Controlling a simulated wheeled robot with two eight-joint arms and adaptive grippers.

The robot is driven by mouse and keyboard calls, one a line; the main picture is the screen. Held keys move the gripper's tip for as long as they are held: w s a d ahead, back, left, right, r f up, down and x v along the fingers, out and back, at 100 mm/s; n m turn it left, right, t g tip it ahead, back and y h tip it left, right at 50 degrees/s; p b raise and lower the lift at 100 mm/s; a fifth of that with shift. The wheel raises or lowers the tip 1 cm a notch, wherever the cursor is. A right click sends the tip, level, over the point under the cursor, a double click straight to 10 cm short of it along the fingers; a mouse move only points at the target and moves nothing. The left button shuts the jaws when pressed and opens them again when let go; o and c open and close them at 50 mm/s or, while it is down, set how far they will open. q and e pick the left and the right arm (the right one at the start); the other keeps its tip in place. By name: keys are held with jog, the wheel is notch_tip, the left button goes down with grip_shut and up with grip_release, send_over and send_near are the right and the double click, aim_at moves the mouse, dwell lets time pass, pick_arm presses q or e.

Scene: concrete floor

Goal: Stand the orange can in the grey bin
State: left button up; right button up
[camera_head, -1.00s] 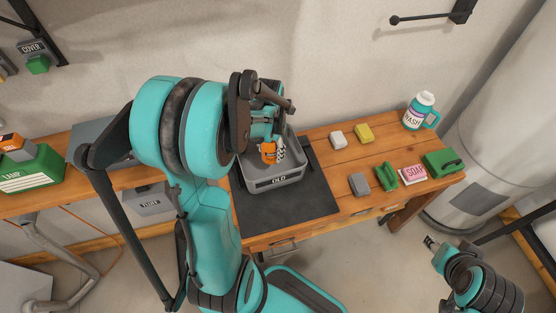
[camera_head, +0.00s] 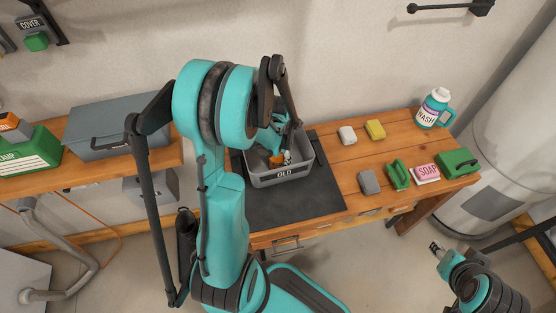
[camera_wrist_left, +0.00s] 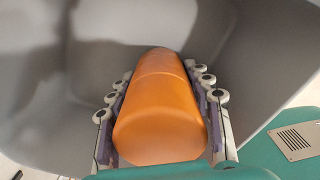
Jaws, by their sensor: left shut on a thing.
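The orange can (camera_wrist_left: 160,115) lies between the two fingers of my left gripper (camera_wrist_left: 160,92) in the left wrist view, and they are shut on it from both sides. In the head view my left gripper (camera_head: 279,147) reaches down inside the grey bin marked OLD (camera_head: 283,174). Only a small bit of the orange can (camera_head: 275,159) shows there, below the fingers and within the bin's walls. The bin's grey inside wall (camera_wrist_left: 100,35) surrounds the can in the wrist view. I cannot tell whether the can touches the bin's floor. My right gripper (camera_head: 436,247) is off the table at lower right, small in view.
The bin stands on a dark mat (camera_head: 310,200) on the wooden bench. To its right are a white block (camera_head: 347,135), a yellow sponge (camera_head: 375,129), a grey block (camera_head: 369,182), a green brush (camera_head: 397,175), pink soap (camera_head: 426,174) and a WASH jug (camera_head: 433,109). A grey toolbox (camera_head: 118,130) stands left.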

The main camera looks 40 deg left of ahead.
pick_arm(q)
jog(key=shift+f, duration=0.2)
jog(key=o, duration=1.3)
jog(key=shift+o, duration=0.2)
